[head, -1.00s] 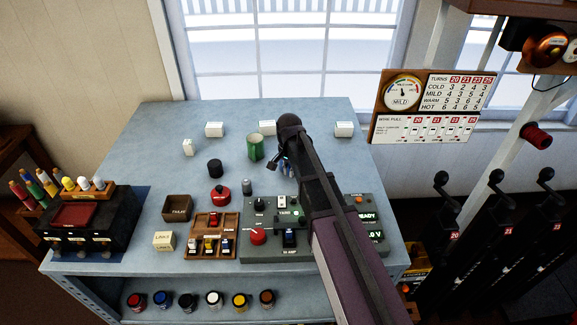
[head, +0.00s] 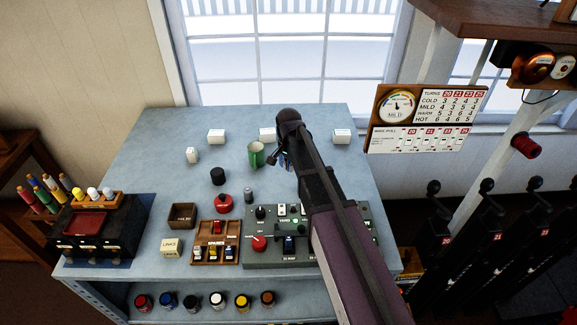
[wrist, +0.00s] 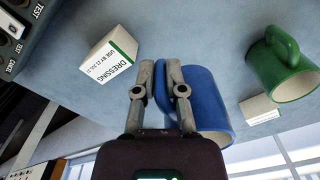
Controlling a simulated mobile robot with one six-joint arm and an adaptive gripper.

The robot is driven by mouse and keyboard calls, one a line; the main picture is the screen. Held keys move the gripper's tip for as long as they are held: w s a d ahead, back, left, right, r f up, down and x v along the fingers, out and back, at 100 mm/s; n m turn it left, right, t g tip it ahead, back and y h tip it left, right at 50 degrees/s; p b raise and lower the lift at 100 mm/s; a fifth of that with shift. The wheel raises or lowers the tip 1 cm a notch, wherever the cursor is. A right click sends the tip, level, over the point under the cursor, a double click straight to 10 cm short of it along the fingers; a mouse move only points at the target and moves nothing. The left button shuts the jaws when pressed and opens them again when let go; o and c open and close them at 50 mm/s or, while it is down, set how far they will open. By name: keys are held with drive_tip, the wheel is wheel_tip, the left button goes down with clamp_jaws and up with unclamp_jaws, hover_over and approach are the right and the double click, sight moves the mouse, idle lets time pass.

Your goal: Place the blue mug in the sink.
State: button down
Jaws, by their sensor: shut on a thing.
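The blue mug (wrist: 210,105) is in the wrist view, lying across the picture with its rim toward the lower right. My gripper (wrist: 160,66) has its two grey fingers close together on the mug's handle side, shut on it. The body of the mug is to the right of the fingers. In the head view my gripper (head: 284,157) is over the bench, just right of a green mug (head: 255,155); the arm hides nearly all of the blue mug there. I cannot tell whether it touches the bench. No sink shows in either view.
The green mug (wrist: 285,66) and a white dressing box (wrist: 108,62) flank the blue mug. Levers (head: 475,220) stand at right. The bench's back left (head: 165,130) is clear.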

drive_tip(key=shift+r+p, duration=1.35)
drive_tip(key=shift+r, duration=0.45)
drive_tip(key=shift+f, duration=0.1)
drive_tip(key=shift+f+b, duration=0.8)
drive_tip(key=shift+b, duration=0.05)
drive_tip(key=shift+s, duration=0.1)
